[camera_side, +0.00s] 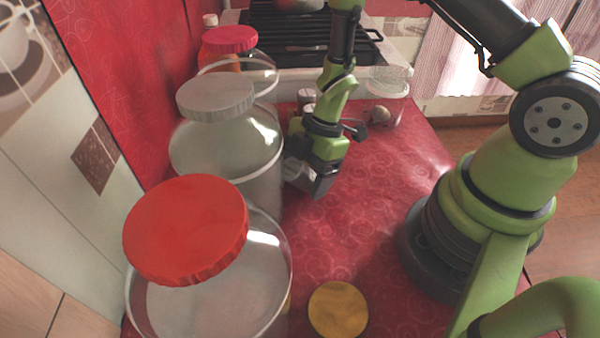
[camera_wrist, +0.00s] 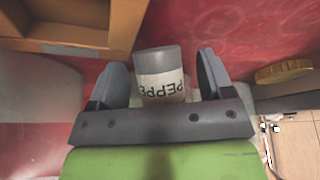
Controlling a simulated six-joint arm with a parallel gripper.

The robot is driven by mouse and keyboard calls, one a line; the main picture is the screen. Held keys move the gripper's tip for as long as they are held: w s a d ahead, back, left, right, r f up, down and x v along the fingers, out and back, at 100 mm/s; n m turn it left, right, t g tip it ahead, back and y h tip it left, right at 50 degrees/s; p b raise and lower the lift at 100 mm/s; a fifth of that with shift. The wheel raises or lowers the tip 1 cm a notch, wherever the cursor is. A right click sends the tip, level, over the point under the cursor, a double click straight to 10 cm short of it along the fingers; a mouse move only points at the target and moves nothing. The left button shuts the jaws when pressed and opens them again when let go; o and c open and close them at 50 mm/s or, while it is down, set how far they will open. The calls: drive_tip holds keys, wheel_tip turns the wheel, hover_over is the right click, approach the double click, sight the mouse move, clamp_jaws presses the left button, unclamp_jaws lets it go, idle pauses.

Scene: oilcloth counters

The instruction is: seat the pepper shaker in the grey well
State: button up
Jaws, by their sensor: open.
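The pepper shaker (camera_wrist: 161,74) shows in the wrist view, with a grey top and a white label reading "PEPPE" upside down. It appears between the two spread fingers of my gripper (camera_wrist: 162,78), with a gap on each side. Its depth relative to the fingertips is hard to judge.
Large glass jars with a red lid (camera_side: 185,230), a grey lid (camera_side: 215,97) and another red lid (camera_side: 229,39) line the left. A yellow round lid (camera_side: 338,309) is in front. A small glass jar (camera_side: 388,96) stands behind. The red counter (camera_side: 375,210) is clear at centre right.

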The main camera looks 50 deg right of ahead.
drive_tip(key=c, duration=1.1)
drive_tip(key=shift+r, duration=0.1)
wheel_tip(320, 180, up, 17)
drive_tip(key=d+m+t+h, duration=0.4)
drive_tip(key=d+m, duration=0.7)
drive_tip(key=m, duration=0.5)
drive_tip(key=a+n+g+y, duration=0.3)
drive_tip(key=a+n, duration=0.8)
drive_tip(key=n, duration=0.5)
drive_tip(key=shift+r+g+y, duration=0.4)
drive_tip(key=shift+r+y, duration=0.05)
drive_tip(key=shift+y, duration=0.15)
